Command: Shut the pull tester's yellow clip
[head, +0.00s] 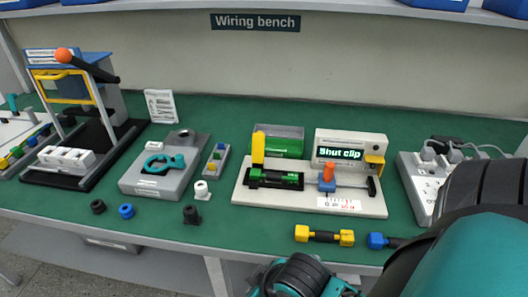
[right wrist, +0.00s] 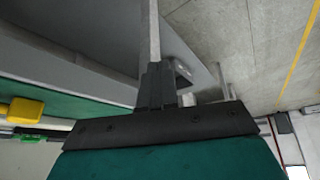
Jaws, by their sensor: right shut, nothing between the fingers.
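The pull tester (head: 300,201) is a pale base on the green bench, with a display box (head: 350,148) reading "Shut clip". Its yellow clip (head: 258,151) stands upright at the left, above a black and green holder (head: 275,179). A blue slide with an orange knob (head: 328,174) sits right of the holder. My right gripper (right wrist: 155,85) is shut and empty in the right wrist view, low by the bench's front edge and away from the clip. In the head view my right arm covers the lower right; the fingertips are hidden there. My left gripper is out of view.
Yellow and black (head: 324,236) and blue-ended (head: 380,241) pieces lie before the tester. A power strip (head: 425,180) stands right, a green bin (head: 278,141) behind. A grey fixture (head: 165,180) and a lever press (head: 85,130) stand left.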

